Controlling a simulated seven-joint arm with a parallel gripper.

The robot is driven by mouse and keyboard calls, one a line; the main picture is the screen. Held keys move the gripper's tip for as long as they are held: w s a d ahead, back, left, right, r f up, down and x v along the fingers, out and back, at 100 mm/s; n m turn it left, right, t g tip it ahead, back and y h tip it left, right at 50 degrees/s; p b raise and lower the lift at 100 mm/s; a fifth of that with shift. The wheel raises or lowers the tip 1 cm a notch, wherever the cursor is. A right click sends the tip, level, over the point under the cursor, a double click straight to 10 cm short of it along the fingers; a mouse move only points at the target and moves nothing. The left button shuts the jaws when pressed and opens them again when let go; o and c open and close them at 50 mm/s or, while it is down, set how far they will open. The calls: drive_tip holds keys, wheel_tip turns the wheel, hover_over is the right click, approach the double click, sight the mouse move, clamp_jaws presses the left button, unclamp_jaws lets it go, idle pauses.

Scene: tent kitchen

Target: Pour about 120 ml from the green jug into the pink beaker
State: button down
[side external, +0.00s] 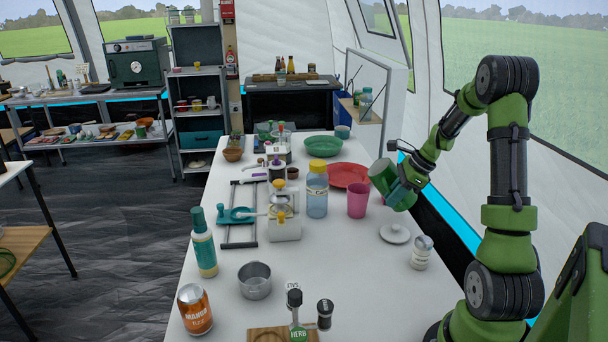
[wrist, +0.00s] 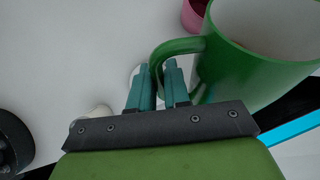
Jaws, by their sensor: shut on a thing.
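The green jug (side external: 380,174) is held in the air just right of and above the pink beaker (side external: 357,201), leaning toward it. My gripper (side external: 399,190) is shut on the jug's handle. In the wrist view, the teal fingers of my gripper (wrist: 158,85) close on the handle of the green jug (wrist: 250,72), and its pale inside shows. The pink beaker (wrist: 194,14) is cut off at the top edge there and stands upright on the table in the side view. No stream shows between them. The liquid level in either is not clear.
A red plate (side external: 347,172) and green bowl (side external: 323,146) lie behind the beaker. A blue jar with a yellow lid (side external: 317,196) stands close on its left. A white lid (side external: 395,234) and a shaker (side external: 421,253) are in front.

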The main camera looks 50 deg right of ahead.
drive_tip(key=shift+w+f+g+h, duration=0.1)
drive_tip(key=shift+w+g+h, duration=0.05)
drive_tip(key=shift+g+h, duration=0.3)
drive_tip(key=shift+g+h+p, duration=0.55)
drive_tip(key=shift+g+h, duration=0.1)
drive_tip(key=shift+r+m+g+h+p, duration=0.3)
drive_tip(key=shift+r+m+h+p, duration=0.3)
drive_tip(key=shift+h+p, duration=0.55)
drive_tip(key=shift+s+a+f+g+h+p, duration=0.15)
drive_tip(key=shift+s+a+f+g+p, duration=0.15)
drive_tip(key=shift+s+a+g+p, duration=0.35)
drive_tip(key=shift+s+a+f+g+h+p, duration=0.1)
drive_tip(key=shift+s+a+f+g+p, duration=0.2)
drive_tip(key=shift+a+p, duration=0.6)
